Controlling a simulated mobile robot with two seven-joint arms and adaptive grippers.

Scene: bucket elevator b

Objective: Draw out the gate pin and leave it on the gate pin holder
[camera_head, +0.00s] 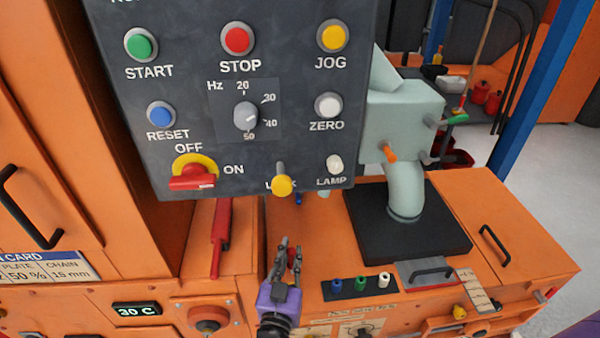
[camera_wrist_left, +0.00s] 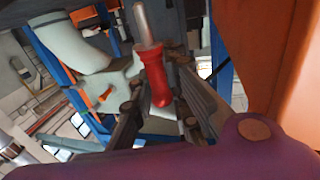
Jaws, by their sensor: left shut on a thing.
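My left gripper (camera_head: 288,250) is above the orange cabinet top, below the control panel. Its fingers are shut on a red-handled pin, likely the gate pin. In the left wrist view the red handle (camera_wrist_left: 157,82) sits between the fingers, with a bare metal shaft (camera_wrist_left: 146,24) sticking out beyond them. In the head view the fingers mostly hide the pin. I cannot tell for certain which part is the gate pin holder. A grey-green chute box (camera_head: 402,115) with an orange-handled piece (camera_head: 390,152) stands to the right of the panel. My right gripper is not in view.
The dark control panel (camera_head: 300,150) hangs above and close to my left gripper. A black strip (camera_head: 345,293) with blue, green and white caps lies to its right, beside a black-handled grey plate (camera_head: 420,265). A red lever (camera_head: 221,240) stands to the left.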

